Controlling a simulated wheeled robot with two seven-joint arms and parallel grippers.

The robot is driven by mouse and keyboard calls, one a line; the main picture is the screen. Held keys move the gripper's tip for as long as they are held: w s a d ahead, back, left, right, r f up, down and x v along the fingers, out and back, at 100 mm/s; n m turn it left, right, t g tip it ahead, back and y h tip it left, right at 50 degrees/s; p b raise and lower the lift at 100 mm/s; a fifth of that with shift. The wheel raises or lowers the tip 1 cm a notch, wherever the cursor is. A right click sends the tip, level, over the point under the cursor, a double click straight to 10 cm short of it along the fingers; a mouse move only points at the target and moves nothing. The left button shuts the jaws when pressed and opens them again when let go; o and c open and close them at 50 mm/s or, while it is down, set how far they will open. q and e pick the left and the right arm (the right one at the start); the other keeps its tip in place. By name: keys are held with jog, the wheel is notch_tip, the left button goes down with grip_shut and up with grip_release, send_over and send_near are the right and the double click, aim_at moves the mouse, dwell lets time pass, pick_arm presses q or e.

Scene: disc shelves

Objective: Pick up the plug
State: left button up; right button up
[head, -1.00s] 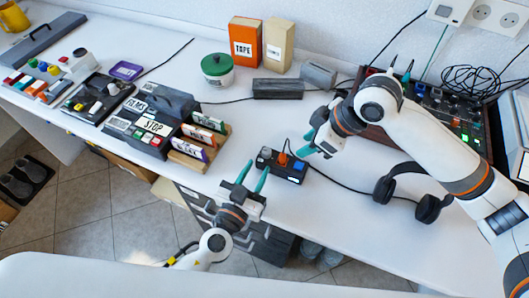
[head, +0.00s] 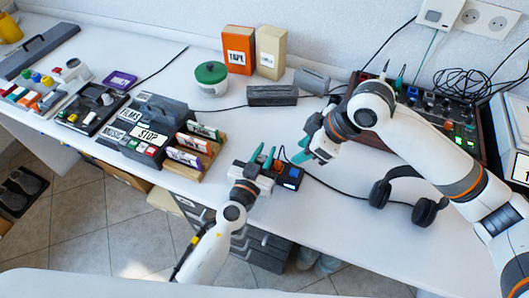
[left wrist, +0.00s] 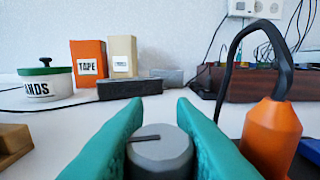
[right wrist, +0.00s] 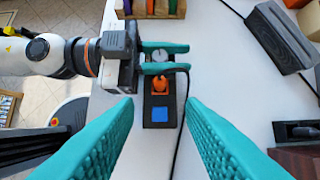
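The orange plug (right wrist: 160,82) stands upright in a black power strip (right wrist: 158,140), beside a round grey knob-like piece (right wrist: 161,56) and a blue switch. In the left wrist view the plug (left wrist: 272,130) is just right of my left gripper (left wrist: 158,100), with a black cable looping up from its top. My left gripper (head: 266,154) is open, its fingers on either side of the grey piece (left wrist: 160,150); whether they touch it I cannot tell. My right gripper (head: 302,150) is open and empty, right of the strip; its fingers also show in the right wrist view (right wrist: 160,100).
Headphones (head: 425,208) lie to the right on the white table. A card rack (head: 190,150) stands to the left. A dark grey block (head: 272,95), a green-lidded pot (head: 212,78) and a mixer (head: 440,115) are behind. A black cable runs across the table from the strip.

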pick_arm(q)
grip_shut()
pick_arm(e)
jog(key=shift+o, duration=0.4)
jog(key=shift+a, duration=0.1)
notch_tip(320, 180, up, 4)
jog(key=n+g+h, duration=0.2)
jog(key=n+h, duration=0.1)
jog(key=h, duration=0.2)
send_over(278, 161)
jog(key=shift+h, duration=0.3)
jog(key=f, duration=0.6)
jog(key=shift+w+a, duration=0.15)
jog(key=shift+w, duration=0.05)
jog(key=shift+s+d+f, duration=0.1)
jog(key=shift+f, duration=1.2)
jog(key=shift+s+d+f, duration=0.1)
jog(key=shift+f, duration=1.2)
grip_shut()
